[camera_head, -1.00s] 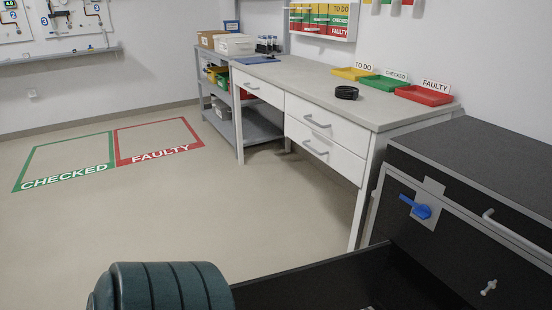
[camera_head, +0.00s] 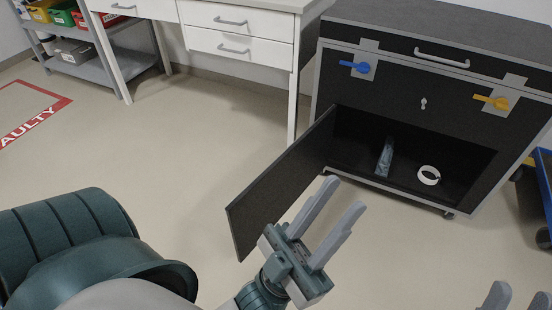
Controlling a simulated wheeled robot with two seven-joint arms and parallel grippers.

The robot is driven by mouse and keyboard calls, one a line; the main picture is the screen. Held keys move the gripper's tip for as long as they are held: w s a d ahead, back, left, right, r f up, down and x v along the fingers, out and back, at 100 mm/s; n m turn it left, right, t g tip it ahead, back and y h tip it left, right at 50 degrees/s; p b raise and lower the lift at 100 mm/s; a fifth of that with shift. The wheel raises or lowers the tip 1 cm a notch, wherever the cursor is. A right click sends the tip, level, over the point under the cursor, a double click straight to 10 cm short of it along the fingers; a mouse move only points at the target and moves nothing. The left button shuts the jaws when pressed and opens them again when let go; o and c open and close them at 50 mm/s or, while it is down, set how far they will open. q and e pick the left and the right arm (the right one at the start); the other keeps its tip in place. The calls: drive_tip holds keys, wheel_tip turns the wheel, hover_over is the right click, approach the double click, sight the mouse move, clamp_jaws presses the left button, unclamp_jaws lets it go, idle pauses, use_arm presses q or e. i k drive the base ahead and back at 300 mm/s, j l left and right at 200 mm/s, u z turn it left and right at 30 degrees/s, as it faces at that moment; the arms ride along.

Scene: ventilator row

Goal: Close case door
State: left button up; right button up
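The black case (camera_head: 395,95) stands at the right. Its case door (camera_head: 278,190) is open, swung outward from the left side of the lower compartment. Inside the compartment (camera_head: 460,165) are a blue-grey packet (camera_head: 385,158) and a white ring (camera_head: 429,175). My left gripper (camera_head: 341,195) is open and empty, in front of the opening and to the right of the door's outer end. I cannot tell whether it touches the door. My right gripper (camera_head: 518,298) shows only its fingertips at the bottom right edge; they are apart, with nothing visible between them.
The case front has a blue lever (camera_head: 355,66), a yellow lever (camera_head: 490,101), a small latch (camera_head: 423,103) and a drawer handle (camera_head: 441,57). A white workbench (camera_head: 240,40) and grey shelf (camera_head: 90,70) stand behind. A blue cart (camera_head: 545,180) is at the right edge. Floor left of the door is clear.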

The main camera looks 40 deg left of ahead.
sight(264, 202)
drive_tip(key=k+j+z, duration=0.1)
drive_tip(key=j, duration=0.35)
drive_tip(key=k+j+z, duration=0.1)
drive_tip(key=j, duration=0.3)
drive_tip(key=k+j+z, duration=0.1)
drive_tip(key=j, duration=0.3)
drive_tip(key=k+j, duration=0.15)
drive_tip(key=j, duration=0.25)
drive_tip(key=i+j, duration=0.1)
drive_tip(key=j, duration=0.3)
drive_tip(key=i+j+z, duration=0.15)
drive_tip(key=j, duration=0.6)
drive_tip(key=i+j+z, duration=0.15)
drive_tip(key=j, duration=0.25)
drive_tip(key=k+l+z, duration=0.2)
drive_tip(key=k, duration=0.4)
